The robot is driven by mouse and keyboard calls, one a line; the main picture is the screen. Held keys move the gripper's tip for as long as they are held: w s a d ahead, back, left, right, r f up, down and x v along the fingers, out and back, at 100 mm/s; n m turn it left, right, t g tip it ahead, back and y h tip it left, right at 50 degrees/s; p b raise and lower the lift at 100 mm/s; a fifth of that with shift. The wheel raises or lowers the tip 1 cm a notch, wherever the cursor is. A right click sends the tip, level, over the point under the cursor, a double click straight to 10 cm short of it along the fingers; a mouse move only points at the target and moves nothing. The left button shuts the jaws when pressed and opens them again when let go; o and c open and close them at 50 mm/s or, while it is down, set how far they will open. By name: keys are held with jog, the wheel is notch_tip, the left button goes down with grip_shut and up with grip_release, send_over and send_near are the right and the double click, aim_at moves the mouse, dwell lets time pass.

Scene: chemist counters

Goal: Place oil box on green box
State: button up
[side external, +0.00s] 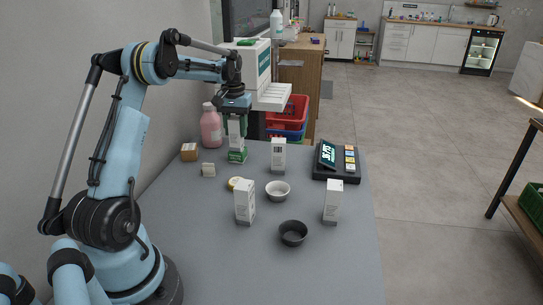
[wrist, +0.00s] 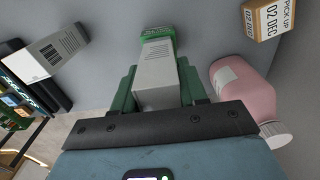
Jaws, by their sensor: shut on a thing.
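My gripper (side external: 236,118) points down over the far left part of the grey counter. Its green fingers are shut on a tall white box, the oil box (side external: 236,130), which hangs upright. In the wrist view the oil box (wrist: 157,76) sits between the two green fingers. The small green box (side external: 238,157) is directly below its lower end. The green box also shows past the far end of the oil box in the wrist view (wrist: 157,33). The two look in line and very close; I cannot tell whether they touch.
A pink bottle (side external: 211,127) stands close to the left of my gripper, with a brown box (side external: 190,152) nearby. White boxes (side external: 278,156) (side external: 245,203) (side external: 333,202), a white bowl (side external: 278,191), a dark bowl (side external: 293,233) and a black display stand (side external: 337,161) occupy the counter.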

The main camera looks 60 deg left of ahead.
jog(key=shift+f, duration=0.15)
jog(key=o, duration=1.1)
jog(key=shift+c, duration=0.2)
